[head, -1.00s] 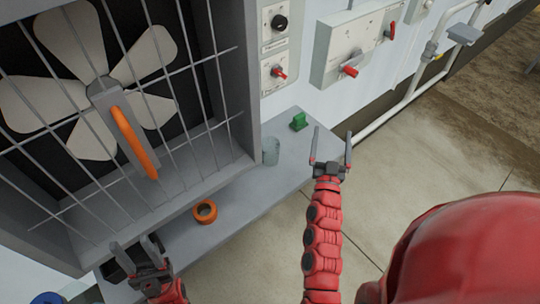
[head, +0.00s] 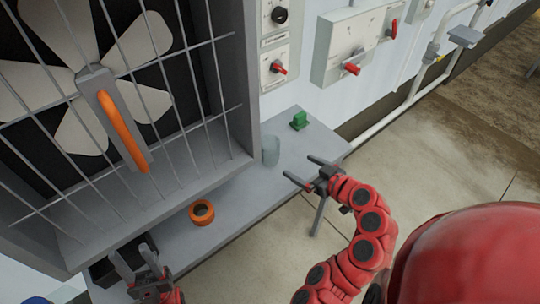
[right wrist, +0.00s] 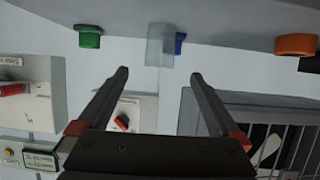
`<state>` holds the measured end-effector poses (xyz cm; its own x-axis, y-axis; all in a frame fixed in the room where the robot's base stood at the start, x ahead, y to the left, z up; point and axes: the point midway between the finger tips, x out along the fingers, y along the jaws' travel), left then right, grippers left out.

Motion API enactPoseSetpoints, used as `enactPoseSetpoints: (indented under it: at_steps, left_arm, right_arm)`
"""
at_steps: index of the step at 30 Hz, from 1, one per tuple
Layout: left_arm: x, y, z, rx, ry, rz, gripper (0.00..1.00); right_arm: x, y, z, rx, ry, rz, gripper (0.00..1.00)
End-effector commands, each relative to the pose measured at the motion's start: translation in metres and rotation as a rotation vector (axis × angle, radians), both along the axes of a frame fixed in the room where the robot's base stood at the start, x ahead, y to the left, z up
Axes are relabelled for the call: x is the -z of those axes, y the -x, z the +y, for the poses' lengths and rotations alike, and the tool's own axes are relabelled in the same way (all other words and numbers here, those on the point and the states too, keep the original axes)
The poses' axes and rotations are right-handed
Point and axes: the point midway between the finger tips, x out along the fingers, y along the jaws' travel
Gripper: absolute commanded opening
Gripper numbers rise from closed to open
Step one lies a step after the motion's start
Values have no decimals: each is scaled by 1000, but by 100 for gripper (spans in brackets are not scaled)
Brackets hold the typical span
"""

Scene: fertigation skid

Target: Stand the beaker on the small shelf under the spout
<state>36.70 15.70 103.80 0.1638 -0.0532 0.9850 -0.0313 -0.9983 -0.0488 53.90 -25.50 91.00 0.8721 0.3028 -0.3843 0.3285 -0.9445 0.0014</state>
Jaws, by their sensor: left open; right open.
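The beaker (head: 271,150), a clear bluish cup, stands upright on the grey bench between the fan housing and a green block. In the right wrist view the beaker (right wrist: 158,46) shows beyond the gap between the fingertips. My right gripper (head: 299,167) is open and empty, its fingers pointing at the beaker from the right, apart from it. My left gripper (head: 131,254) is open at the bench's near left end, far from the beaker. A small grey shelf (head: 464,36) sits by the white pipe at the upper right; its spout is not clear.
The green block (head: 299,121) stands behind the beaker. An orange ring (head: 201,212) lies on the bench (head: 235,192) to the left. The caged fan housing with an orange handle (head: 122,130) rises at left. A grey box with red knobs (head: 352,45) is on the wall.

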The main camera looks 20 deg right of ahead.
Motion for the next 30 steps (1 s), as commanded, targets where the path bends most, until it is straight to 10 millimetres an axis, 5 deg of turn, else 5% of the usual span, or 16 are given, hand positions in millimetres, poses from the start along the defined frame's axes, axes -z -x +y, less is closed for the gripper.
enactPoseSetpoints:
  at_steps: [1,3,12,30]
  left_arm:
    - [19,0,0,0,0,0,50]
    - [0,0,0,0,0,1,50]
    - [-21,0,0,0,0,0,50]
    - [-48,0,0,0,0,0,50]
  right_arm:
    - [12,-10,6,-8,-1,-6,100]
    - [5,-23,10,-6,-4,-1,100]
    - [29,-73,27,-2,-4,0,100]
    - [47,-119,43,3,-5,-1,100]
